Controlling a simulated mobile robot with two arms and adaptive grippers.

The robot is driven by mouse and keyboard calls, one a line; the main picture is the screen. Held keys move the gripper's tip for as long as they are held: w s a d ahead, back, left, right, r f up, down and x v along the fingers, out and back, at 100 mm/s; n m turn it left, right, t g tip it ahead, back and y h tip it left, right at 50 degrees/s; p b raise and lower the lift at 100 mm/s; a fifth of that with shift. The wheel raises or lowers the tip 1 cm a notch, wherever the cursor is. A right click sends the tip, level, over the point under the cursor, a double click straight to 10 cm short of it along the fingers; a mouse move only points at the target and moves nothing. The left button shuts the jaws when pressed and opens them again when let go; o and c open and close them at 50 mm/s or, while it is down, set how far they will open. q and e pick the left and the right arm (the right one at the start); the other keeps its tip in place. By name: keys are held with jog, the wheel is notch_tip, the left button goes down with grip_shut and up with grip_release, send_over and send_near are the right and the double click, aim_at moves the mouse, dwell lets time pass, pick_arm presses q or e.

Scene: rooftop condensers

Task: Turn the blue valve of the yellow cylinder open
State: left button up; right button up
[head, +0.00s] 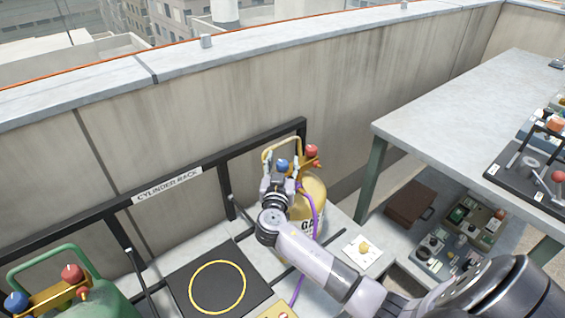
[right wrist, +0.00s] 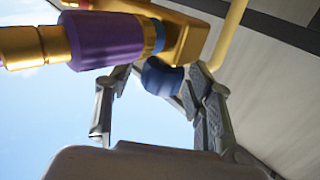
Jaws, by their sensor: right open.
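The yellow cylinder (head: 315,190) stands upright at the rack in the middle of the head view. Its blue valve (head: 282,165) is at the left of its brass top, with a red valve (head: 311,151) to the right. My right gripper (head: 281,172) is at the blue valve, its arm reaching in from the lower right. In the right wrist view the blue valve (right wrist: 162,77) lies between the two spread fingers (right wrist: 155,88), with gaps beside it. I cannot tell whether a finger touches it. My left gripper is not in view.
A purple hose fitting (right wrist: 100,40) is close to the fingers. A green cylinder (head: 78,290) with blue and red knobs stands at left. A black rack (head: 100,217) runs along the parapet wall. A grey table (head: 450,110) stands at right, with cases below.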

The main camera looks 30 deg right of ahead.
jog(key=shift+c, duration=0.5)
grip_shut()
